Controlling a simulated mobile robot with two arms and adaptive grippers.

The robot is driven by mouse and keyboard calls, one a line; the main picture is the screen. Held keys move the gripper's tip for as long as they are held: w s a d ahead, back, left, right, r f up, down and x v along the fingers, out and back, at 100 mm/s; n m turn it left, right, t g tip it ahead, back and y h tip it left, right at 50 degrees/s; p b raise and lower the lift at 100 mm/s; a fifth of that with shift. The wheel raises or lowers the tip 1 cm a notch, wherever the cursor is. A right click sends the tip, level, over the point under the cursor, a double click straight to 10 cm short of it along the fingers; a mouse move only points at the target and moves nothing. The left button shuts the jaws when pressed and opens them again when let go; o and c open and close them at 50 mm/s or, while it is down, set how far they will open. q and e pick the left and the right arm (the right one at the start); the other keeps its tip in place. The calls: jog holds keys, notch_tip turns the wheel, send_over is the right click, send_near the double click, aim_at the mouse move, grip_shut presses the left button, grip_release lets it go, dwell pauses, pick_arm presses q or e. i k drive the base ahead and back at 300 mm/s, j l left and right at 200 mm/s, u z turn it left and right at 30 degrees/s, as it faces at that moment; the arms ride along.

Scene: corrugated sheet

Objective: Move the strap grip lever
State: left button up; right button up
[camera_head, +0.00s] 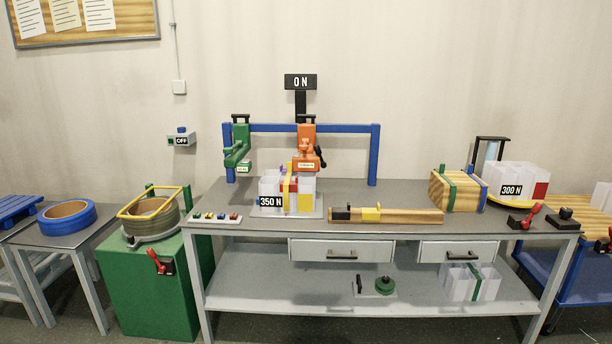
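Several levers show, and I cannot tell from the picture which one is the strap grip lever. An orange strapping tool (307,150) with a black lever (321,156) hangs on the blue frame, above a strapped white bundle (302,190) labelled 350 N. A green tool (237,150) hangs to its left. A red lever (526,216) on a black base stands tilted at the bench's right front. Another red lever (156,261) is on the green cabinet's front, and a red-handled one (607,240) is at the right edge. Neither of my grippers is in view.
The grey workbench (270,228) carries a wooden bar (388,216), a strapped wooden block (456,190) and a white bundle (517,179) marked 300 N. A strap coil (152,216) sits on the green cabinet (150,302).

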aim_at(317, 150)
jog(key=i+z, duration=0.1)
jog(key=i, duration=0.65)
jog(key=i+l+u, duration=0.1)
jog(key=i+l, duration=0.25)
jog(key=i+l+u, duration=0.1)
jog(key=i+l, duration=0.25)
jog(key=l, duration=0.15)
jog(key=i+l+u, duration=0.1)
jog(key=i+l, duration=0.25)
jog(key=l, duration=0.1)
